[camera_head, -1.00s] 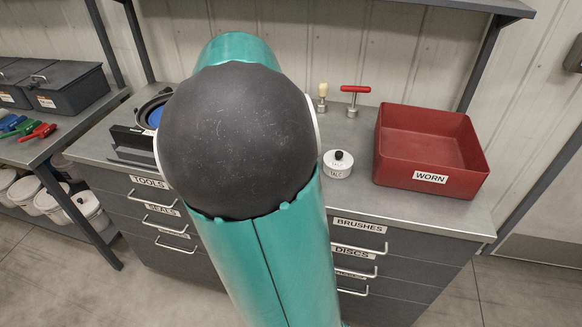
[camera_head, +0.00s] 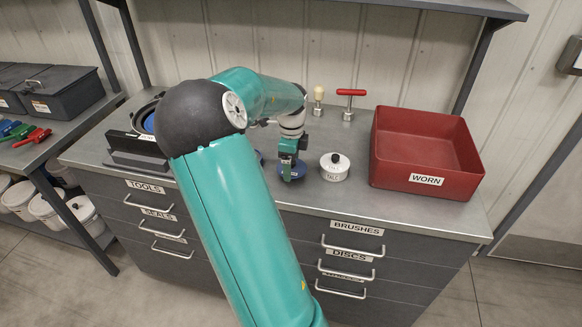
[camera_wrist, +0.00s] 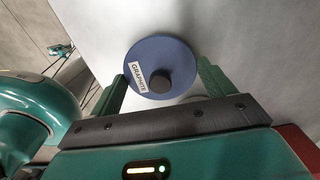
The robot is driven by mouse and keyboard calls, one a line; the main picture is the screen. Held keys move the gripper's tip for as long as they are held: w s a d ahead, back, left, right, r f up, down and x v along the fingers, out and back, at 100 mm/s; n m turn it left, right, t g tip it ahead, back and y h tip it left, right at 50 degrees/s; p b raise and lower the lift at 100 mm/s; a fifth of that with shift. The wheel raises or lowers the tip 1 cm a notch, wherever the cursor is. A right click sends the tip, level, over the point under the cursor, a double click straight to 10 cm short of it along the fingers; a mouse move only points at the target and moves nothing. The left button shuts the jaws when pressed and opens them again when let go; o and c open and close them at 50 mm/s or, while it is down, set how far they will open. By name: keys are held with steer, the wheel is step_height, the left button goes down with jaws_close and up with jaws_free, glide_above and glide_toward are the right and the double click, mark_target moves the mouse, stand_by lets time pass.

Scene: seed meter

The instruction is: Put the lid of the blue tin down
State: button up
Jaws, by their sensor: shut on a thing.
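The blue lid (camera_wrist: 172,50), round with a black knob and a GRAPHITE label, is between the two fingers of my gripper (camera_head: 291,166) in the wrist view. The fingers are shut on it at opposite sides of its rim. In the head view the blue lid (camera_head: 293,174) is low at the bench top, left of the white tin; I cannot tell whether it touches the surface. A bit of blue (camera_head: 259,157) shows beside my arm, perhaps the blue tin; my arm hides most of it.
A white TALC tin (camera_head: 334,174) with a black knob stands close right of my gripper. The red WORN tray (camera_head: 378,155) is further right. A red T-handled tool (camera_head: 351,93) and a pale-knobbed tool (camera_head: 318,94) stand behind. Bare bench (camera_head: 330,197) lies in front.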

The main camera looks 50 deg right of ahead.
steer(key=shift+f, duration=1)
steer(key=shift+a, duration=0.1)
